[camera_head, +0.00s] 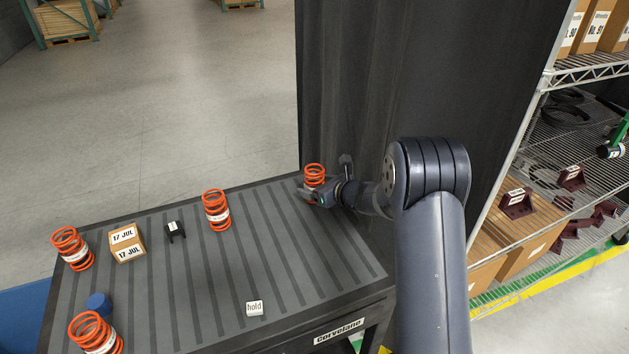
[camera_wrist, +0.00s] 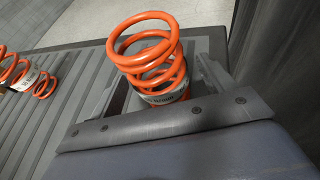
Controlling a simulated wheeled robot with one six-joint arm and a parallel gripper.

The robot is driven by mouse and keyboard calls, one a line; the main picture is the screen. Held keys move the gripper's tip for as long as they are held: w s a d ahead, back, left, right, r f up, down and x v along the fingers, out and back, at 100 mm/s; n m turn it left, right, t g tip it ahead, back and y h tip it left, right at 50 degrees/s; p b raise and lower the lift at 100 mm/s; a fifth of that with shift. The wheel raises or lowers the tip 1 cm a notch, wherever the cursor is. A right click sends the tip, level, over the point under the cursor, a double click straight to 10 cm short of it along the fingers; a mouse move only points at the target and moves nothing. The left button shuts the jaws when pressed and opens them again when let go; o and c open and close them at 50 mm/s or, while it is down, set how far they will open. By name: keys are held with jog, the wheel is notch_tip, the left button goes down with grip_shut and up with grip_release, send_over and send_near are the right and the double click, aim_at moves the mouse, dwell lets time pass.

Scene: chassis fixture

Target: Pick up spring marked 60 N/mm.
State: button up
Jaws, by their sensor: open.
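An orange coil spring (camera_head: 314,174) stands upright at the far right of the grey table. It also shows in the wrist view (camera_wrist: 150,50), with a white label around its lower part; the print is too small to read surely. My gripper (camera_head: 308,191) is open at this spring, with its fingers on either side of it in the wrist view. I cannot tell whether they touch it. Other orange springs stand at the middle back (camera_head: 216,209), the left (camera_head: 72,248) and the front left (camera_head: 95,335). Their label values are not legible.
On the table (camera_head: 190,290) are a box marked 17 JUL (camera_head: 126,243), a black bracket (camera_head: 176,232), a blue cylinder (camera_head: 98,303) and a white block marked hold (camera_head: 254,308). A dark curtain (camera_head: 400,80) hangs behind my arm. A wire shelf (camera_head: 545,190) stands at right.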

jog(key=shift+w+a+f, duration=0.3)
jog(key=shift+w+a, duration=0.1)
jog(key=shift+w, duration=0.15)
jog(key=shift+r, duration=0.1)
jog(key=c, duration=1.4)
